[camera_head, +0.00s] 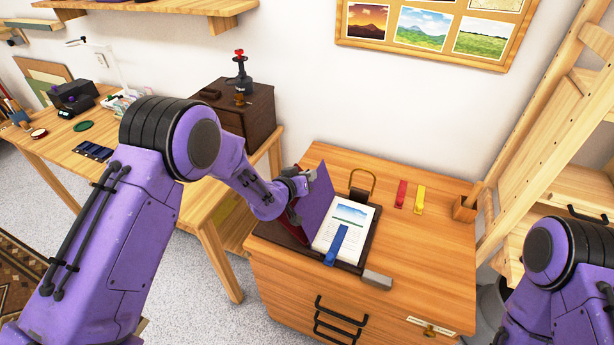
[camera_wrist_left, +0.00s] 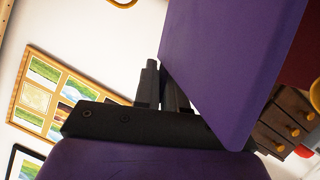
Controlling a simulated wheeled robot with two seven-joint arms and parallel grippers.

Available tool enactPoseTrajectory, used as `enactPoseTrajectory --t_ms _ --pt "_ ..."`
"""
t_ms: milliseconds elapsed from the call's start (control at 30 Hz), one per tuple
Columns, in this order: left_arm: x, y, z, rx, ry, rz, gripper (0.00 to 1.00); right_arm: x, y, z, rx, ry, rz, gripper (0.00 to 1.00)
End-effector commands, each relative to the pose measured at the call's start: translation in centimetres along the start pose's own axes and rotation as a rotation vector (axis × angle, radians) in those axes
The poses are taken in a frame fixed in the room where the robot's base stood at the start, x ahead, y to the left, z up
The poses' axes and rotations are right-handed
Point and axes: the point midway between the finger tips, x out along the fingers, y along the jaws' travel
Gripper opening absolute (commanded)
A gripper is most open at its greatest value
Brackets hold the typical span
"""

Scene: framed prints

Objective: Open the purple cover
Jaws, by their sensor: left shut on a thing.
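The purple cover (camera_head: 314,202) stands raised and tilted at the left side of a dark tray (camera_head: 371,245) on the wooden cabinet. To its right lie white pages with a landscape picture (camera_head: 350,213) and a blue strip (camera_head: 337,245) across them. My left gripper (camera_head: 302,181) is at the cover's upper left edge, shut on it. The left wrist view shows the cover (camera_wrist_left: 235,65) large, with the dark fingers (camera_wrist_left: 165,85) at its edge. My right arm shows at the lower right; its gripper is out of frame.
A brass-coloured loop (camera_head: 362,182) stands behind the pages. Red (camera_head: 401,194) and yellow (camera_head: 420,200) strips lie at the back of the cabinet top. A grey block (camera_head: 377,280) sits by the front edge. A wooden cup (camera_head: 465,208) stands at the right. The cabinet top's right half is mostly clear.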

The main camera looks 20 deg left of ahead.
Motion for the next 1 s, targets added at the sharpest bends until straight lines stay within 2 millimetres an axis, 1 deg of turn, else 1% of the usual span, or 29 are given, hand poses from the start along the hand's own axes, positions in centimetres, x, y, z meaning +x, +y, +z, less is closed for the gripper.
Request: enactPoseTrajectory --t_ms 500,533,567,867,1000 --pt "0.0 0.1 -0.1 -0.004 0.002 0.003 0.00 0.0 0.0 0.0 0.000 0.000 0.000 0.53" --pt "0.0 0.1 -0.1 -0.004 0.002 0.003 0.20 0.0 0.0 0.0 0.000 0.000 0.000 0.53" --pt "0.0 0.1 -0.1 -0.004 0.002 0.003 0.30 0.0 0.0 0.0 0.000 0.000 0.000 0.53" --pt "-0.1 0.1 -0.1 -0.003 0.002 0.002 0.31 -0.1 0.0 0.0 0.000 0.000 0.000 0.53" --pt "-1.1 0.2 -0.3 -0.004 0.000 0.001 0.31 -0.8 0.1 -0.3 0.000 0.000 0.000 0.53"
